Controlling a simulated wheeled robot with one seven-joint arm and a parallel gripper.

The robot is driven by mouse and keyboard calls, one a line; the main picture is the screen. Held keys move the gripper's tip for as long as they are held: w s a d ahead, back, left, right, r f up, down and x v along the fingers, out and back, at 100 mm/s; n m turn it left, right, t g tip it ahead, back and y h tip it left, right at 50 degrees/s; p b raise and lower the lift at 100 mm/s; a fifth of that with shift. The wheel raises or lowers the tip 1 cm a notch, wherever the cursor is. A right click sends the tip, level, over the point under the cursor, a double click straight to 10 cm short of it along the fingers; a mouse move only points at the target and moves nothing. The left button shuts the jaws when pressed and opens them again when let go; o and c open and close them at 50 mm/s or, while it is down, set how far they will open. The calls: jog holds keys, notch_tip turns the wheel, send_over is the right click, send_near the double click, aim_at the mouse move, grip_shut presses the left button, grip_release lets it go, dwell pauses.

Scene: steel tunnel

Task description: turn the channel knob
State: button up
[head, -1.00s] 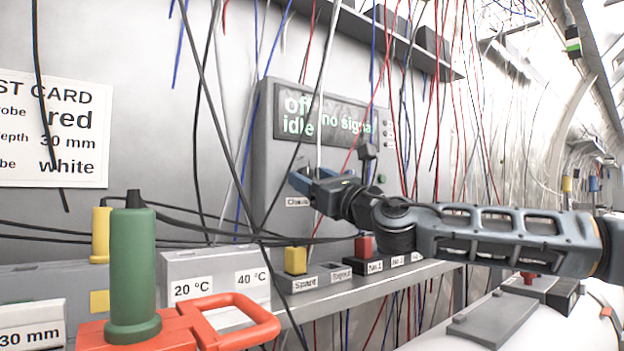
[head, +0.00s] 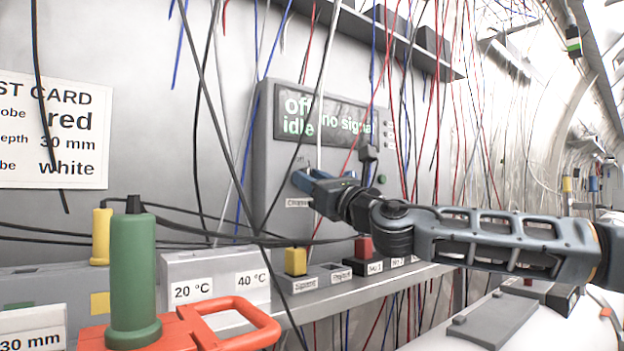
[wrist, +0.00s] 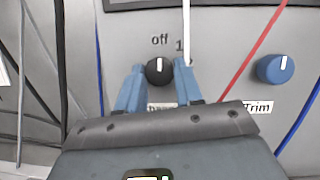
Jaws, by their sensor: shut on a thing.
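The channel knob (wrist: 158,71) is a small black dial with a white pointer on the front of a grey panel box (head: 265,150). Its pointer stands upright, below the printed "off", with a "1" to its right. My gripper (wrist: 159,67) has its blue fingers on either side of the knob and is shut on it. In the head view the gripper (head: 304,180) is at the lower left of the panel and hides the knob. The label under the knob is partly covered by my gripper. The display (head: 322,114) reads "off", "idle" and "no signal".
A blue Trim knob (wrist: 275,68) sits to the right on the same panel. Loose wires hang across the panel, with a white one (wrist: 186,30) close by the right finger. A shelf (head: 370,287) with yellow and red blocks runs below.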

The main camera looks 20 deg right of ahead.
jog(key=shift+s+a+r+m+g+h+p, duration=0.15)
jog(key=shift+m+g+h+p, duration=1.15)
jog(key=shift+m, duration=3.35)
jog(key=shift+w+a+r+m+g+h+p, duration=0.15)
jog(key=shift+m+h+p, duration=1.6)
jog(key=shift+m+p, duration=2)
jog(key=shift+s+a+r+m+g+h+p, duration=0.15)
jog(key=shift+m+g+h+p, duration=0.9)
jog(key=shift+m, duration=4.45)
jog(key=shift+d+h, duration=0.1)
jog(key=shift+h, duration=0.2)
jog(key=o, duration=1)
jog(key=shift+o, duration=0.2)
jog(key=s+r+b, duration=0.1)
jog(key=s, duration=0.6)
jog(key=shift+s+a+t+b, duration=0.25)
jog(key=shift+s+t+b, duration=0.05)
jog(key=shift+s+b, duration=0.1)
